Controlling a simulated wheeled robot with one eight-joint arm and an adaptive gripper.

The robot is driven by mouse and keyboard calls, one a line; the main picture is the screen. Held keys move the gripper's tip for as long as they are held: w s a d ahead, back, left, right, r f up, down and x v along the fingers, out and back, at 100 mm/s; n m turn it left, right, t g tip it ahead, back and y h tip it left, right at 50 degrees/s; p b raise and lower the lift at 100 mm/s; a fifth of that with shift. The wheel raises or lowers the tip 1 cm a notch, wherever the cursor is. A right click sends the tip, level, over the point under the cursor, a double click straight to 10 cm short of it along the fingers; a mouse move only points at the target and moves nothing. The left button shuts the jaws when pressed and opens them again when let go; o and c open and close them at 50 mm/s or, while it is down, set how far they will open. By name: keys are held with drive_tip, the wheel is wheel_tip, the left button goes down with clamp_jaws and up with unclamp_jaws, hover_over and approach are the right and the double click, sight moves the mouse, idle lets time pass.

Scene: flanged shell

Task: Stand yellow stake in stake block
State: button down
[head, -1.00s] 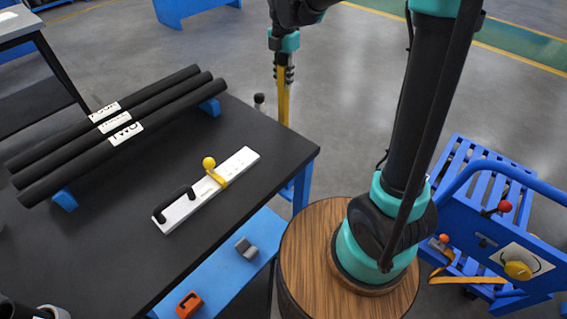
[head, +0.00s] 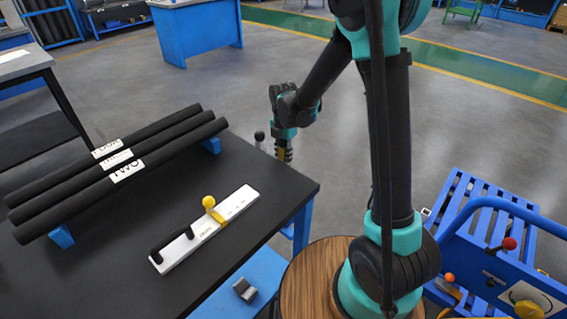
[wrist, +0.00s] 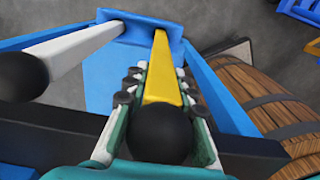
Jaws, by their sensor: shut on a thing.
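The yellow stake (wrist: 161,75) has a black ball top and points down and away between my fingers in the wrist view. My gripper (wrist: 160,88) is shut on it just below the ball. In the head view my gripper (head: 284,150) is beyond the table's far right corner, and the table hides most of the stake. The blue stake block (wrist: 138,27) shows at the stake's lower end. I cannot tell whether the tip is inside it. A white stake (wrist: 78,48) with a black ball stands to the left, its lower end at the block.
The black table (head: 150,220) carries several black tubes (head: 120,165) and a white strip (head: 205,232) with a black handle and yellow knob. A wood-topped drum (head: 310,280) is near my arm. A blue cart (head: 490,235) stands at right.

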drive_tip(key=shift+f, duration=1.65)
drive_tip(key=c, duration=1.3)
unclamp_jaws()
drive_tip(key=shift+o, duration=0.2)
